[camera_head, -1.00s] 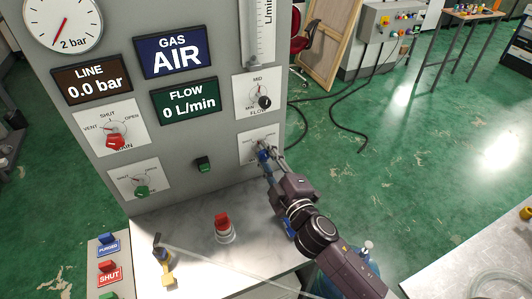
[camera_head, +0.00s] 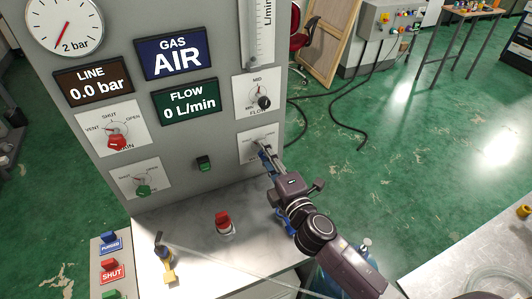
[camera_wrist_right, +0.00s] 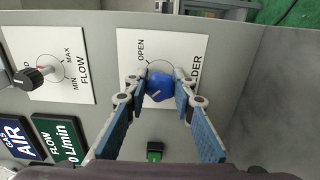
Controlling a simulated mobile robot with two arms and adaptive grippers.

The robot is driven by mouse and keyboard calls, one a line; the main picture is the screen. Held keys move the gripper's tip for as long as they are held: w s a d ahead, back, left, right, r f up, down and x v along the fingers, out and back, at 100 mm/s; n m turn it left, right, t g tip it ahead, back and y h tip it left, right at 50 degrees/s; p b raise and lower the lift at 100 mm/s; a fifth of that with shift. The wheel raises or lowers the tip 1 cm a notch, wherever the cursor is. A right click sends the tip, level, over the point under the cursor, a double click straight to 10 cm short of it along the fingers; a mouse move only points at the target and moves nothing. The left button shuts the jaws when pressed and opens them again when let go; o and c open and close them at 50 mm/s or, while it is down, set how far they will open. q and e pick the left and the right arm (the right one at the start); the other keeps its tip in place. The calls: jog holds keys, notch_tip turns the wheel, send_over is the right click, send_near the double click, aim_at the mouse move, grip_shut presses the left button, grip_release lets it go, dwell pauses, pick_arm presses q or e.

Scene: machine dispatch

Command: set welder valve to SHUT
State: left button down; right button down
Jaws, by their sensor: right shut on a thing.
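The welder valve is a blue knob (camera_wrist_right: 160,88) on a white plate (camera_wrist_right: 128,42), seen in the right wrist view with "OPEN" and part of "WELDER" readable. My right gripper (camera_wrist_right: 161,80) has its two fingers on either side of the knob, shut on it. The knob's exact pointer direction is hard to tell, and the SHUT mark is not readable. In the head view the right gripper (camera_head: 265,158) reaches the plate (camera_head: 250,144) at the panel's lower right, its fingers hiding the knob. My left gripper is not in view.
The panel carries a black FLOW knob (camera_head: 264,102), a red MAIN knob (camera_head: 117,142), a green knob (camera_head: 143,190) and a small green switch (camera_head: 204,163). A red button (camera_head: 223,220) stands on the bench below. The LINE display (camera_head: 93,82) reads 0.0 bar.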

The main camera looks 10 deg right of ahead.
jog(key=shift+f, duration=0.1)
jog(key=c, duration=1.6)
grip_release()
jog(key=shift+s, duration=0.15)
jog(key=s+d, duration=0.2)
jog(key=s, duration=0.9)
jog(key=shift+s, duration=0.3)
jog(key=shift+d, duration=0.1)
